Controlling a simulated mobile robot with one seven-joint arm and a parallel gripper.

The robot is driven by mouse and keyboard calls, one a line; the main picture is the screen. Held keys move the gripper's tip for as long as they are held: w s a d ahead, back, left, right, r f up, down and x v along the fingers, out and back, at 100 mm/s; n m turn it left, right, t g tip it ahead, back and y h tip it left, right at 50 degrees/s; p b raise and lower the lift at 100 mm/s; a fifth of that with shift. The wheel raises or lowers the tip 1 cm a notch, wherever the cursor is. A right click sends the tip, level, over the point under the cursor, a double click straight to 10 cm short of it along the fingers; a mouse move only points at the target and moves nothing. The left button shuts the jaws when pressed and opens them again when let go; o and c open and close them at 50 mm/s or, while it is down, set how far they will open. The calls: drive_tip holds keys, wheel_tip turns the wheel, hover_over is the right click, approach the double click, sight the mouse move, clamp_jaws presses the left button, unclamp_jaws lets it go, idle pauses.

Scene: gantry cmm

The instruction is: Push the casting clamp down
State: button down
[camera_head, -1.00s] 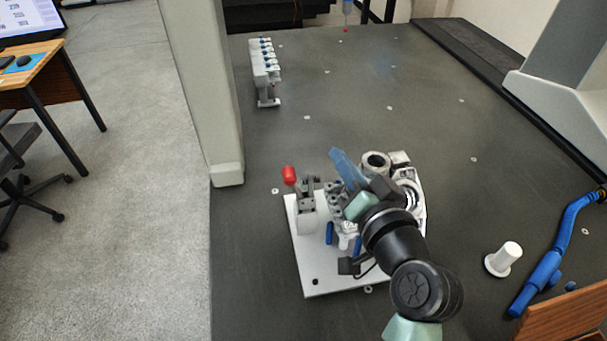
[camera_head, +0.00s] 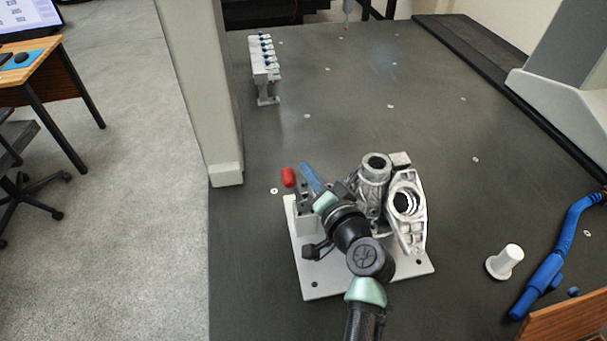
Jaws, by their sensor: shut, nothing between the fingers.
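The casting clamp shows as a red-tipped handle (camera_head: 288,177) standing up at the left rear of a white fixture plate (camera_head: 320,285). My gripper (camera_head: 308,174) has blue fingers that are shut and empty. The fingers are just right of the red tip, pointing up and to the left in the picture; I cannot tell whether they touch the handle. My wrist hides most of the clamp's base. A grey metal casting (camera_head: 405,203) sits on the plate to the right of my gripper.
A rack with several probe tips (camera_head: 265,70) stands at the back left. A grey column (camera_head: 205,90) rises left of the plate.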

drive_tip(key=shift+s+a+f, duration=0.1)
drive_tip(key=shift+a+f, duration=0.4)
drive_tip(key=shift+a, duration=0.15)
drive_tip(key=shift+s+a+n, duration=0.1)
drive_tip(key=shift+a+n, duration=0.2)
drive_tip(key=shift+a, duration=0.05)
